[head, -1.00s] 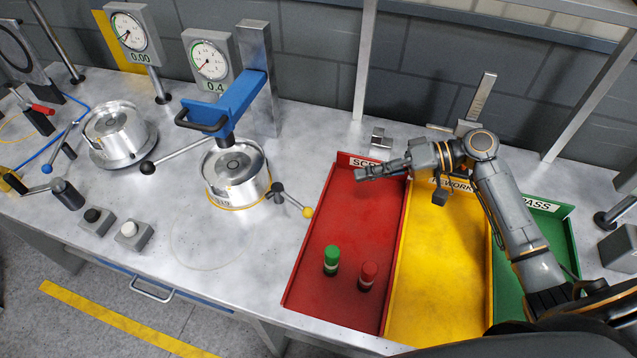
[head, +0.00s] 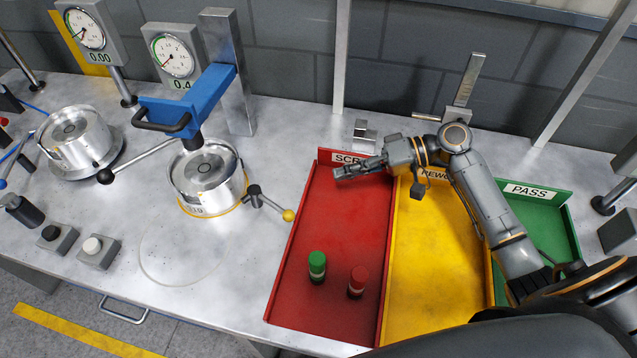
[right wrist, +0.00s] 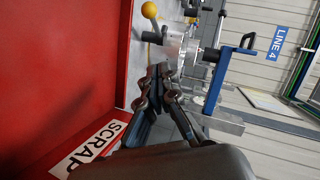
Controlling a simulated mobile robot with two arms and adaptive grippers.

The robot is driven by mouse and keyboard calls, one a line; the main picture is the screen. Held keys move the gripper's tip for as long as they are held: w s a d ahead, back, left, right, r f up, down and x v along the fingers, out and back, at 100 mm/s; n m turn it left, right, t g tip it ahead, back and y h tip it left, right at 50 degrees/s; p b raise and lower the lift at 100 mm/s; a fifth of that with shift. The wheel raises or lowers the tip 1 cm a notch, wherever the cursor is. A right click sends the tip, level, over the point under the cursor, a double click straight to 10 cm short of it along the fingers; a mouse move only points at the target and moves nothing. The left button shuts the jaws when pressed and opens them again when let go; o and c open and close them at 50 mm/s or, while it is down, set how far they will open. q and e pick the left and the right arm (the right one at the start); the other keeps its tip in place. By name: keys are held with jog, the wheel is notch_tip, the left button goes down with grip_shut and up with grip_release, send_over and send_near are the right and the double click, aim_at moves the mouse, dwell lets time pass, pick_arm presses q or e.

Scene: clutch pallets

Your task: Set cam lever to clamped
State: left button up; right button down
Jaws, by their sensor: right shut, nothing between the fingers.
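A short lever with a yellow ball knob (head: 289,215) sticks out from the right side of the round silver fixture (head: 207,180) under the blue press arm. It points right and toward the front, and I take it for the cam lever. The yellow knob also shows in the right wrist view (right wrist: 149,10). My right gripper (head: 340,172) is shut and empty above the back of the red SCRAP tray. It is to the right of the lever and apart from it. Its fingers also show in the right wrist view (right wrist: 157,88). My left gripper is out of view.
The red SCRAP tray (head: 330,225) holds a green-capped and a red-capped piece near its front. A yellow tray (head: 430,260) and green PASS tray (head: 555,235) stand to its right. Bare bench lies before the fixture.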

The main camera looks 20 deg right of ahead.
jog(key=p+x, duration=0.3)
jog(key=x, duration=0.5)
jog(key=shift+w+a+r, duration=0.1)
jog(key=shift+w+a, duration=0.05)
jog(key=shift+a, duration=0.2)
jog(key=a+f+p, duration=0.1)
jog(key=s+a+f+p, duration=0.1)
jog(key=shift+s+a, duration=0.1)
jog(key=shift+a, duration=0.25)
jog(key=shift+s+a+f, duration=0.2)
jog(key=shift+s+a, duration=0.1)
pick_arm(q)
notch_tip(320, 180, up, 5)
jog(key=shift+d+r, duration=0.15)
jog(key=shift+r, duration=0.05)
pick_arm(e)
jog(key=shift+f, duration=0.1)
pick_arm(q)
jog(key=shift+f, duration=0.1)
pick_arm(e)
jog(key=shift+a, duration=0.2)
